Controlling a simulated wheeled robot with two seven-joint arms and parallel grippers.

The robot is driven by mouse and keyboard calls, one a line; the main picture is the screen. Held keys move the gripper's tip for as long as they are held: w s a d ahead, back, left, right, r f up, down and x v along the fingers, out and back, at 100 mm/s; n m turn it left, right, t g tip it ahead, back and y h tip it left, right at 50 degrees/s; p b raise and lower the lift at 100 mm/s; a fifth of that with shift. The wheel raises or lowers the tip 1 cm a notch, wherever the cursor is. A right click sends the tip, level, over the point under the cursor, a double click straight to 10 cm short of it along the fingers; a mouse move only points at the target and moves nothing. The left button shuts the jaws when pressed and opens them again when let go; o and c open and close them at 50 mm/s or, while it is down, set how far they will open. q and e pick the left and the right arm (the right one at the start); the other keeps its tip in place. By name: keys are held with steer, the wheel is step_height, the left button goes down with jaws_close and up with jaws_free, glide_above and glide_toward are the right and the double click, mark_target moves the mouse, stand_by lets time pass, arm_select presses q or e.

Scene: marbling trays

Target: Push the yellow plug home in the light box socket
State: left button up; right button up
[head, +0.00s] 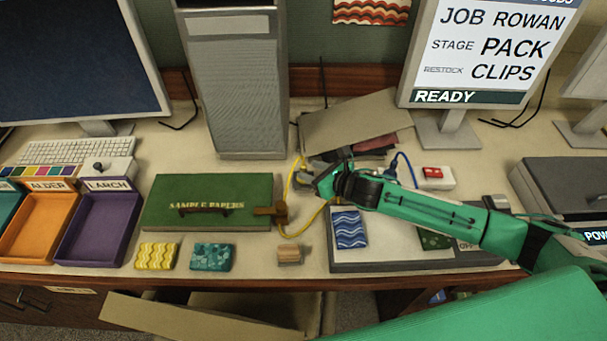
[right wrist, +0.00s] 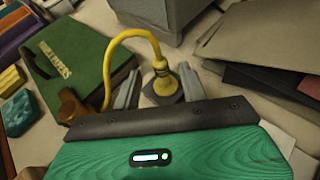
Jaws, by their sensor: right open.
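The yellow plug (right wrist: 161,80) stands upright at a small grey socket block (right wrist: 165,97) in the right wrist view. I cannot tell how deep it sits. Its yellow cable (right wrist: 121,37) arches left toward the green sample papers box; in the head view the cable (head: 289,186) runs beside my gripper. My right gripper (right wrist: 158,88) is open, with one grey finger on each side of the plug; it also shows in the head view (head: 308,178), where it mostly hides the plug. The light box (head: 385,240) has a pale top and lies front right of the gripper. My left gripper is out of view.
The green box (head: 158,208) and wooden block (head: 290,254) lie left of the light box. Grey boards (head: 350,122) lean behind the gripper. A white power strip (head: 446,183) with a red switch and a blue cable (head: 402,157) are to the right. A grey tower (head: 236,90) stands behind.

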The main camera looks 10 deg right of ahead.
mark_target(303, 168)
steer(key=shift+p+x, duration=0.6)
steer(key=shift+x, duration=1.45)
steer(key=shift+d, duration=0.1)
steer(key=shift+c, duration=0.4)
jaws_close()
